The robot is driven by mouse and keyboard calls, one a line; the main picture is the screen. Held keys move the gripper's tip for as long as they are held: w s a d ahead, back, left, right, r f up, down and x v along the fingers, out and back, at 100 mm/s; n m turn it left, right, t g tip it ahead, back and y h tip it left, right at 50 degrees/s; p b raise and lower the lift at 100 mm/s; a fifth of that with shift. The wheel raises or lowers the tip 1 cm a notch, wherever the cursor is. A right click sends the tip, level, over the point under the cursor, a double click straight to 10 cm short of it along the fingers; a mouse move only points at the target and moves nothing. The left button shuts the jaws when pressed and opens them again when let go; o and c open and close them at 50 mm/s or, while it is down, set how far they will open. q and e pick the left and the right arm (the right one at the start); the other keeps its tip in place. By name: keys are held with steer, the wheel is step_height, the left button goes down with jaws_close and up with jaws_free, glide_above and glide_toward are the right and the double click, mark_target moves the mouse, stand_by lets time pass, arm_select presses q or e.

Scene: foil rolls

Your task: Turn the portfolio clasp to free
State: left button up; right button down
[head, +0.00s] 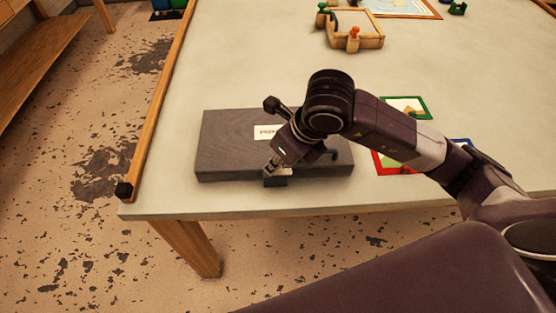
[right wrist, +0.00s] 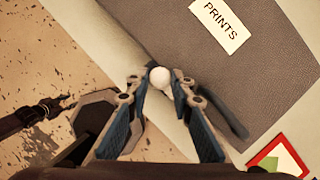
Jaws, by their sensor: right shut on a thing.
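The portfolio (head: 225,150) is a flat dark grey case with a white label, lying near the table's front edge. In the right wrist view, the portfolio (right wrist: 200,75) shows its label reading PRINTS (right wrist: 221,26). My right gripper (head: 278,170) is at the case's front side, below the label. In the right wrist view, my right gripper (right wrist: 158,88) has its blue-padded fingers around a pale round knob (right wrist: 160,77), shut on it. This knob appears to be the clasp; its base is largely hidden. A dark curved bar (right wrist: 228,112) lies beside the right finger. My left gripper is not clearly seen.
The table (head: 170,180) has a wooden rail (head: 160,110) on its left. Red and green frames (head: 395,168) lie right of the case, partly behind my arm. A wooden tray (head: 355,40) with small pieces stands farther back. The tabletop left of the tray is clear.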

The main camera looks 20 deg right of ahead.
steer(key=c, duration=1.7)
jaws_free()
steer(key=shift+r, duration=0.1)
steer(key=v, duration=1.2)
steer(key=shift+d, duration=0.1)
steer(key=shift+s, duration=0.1)
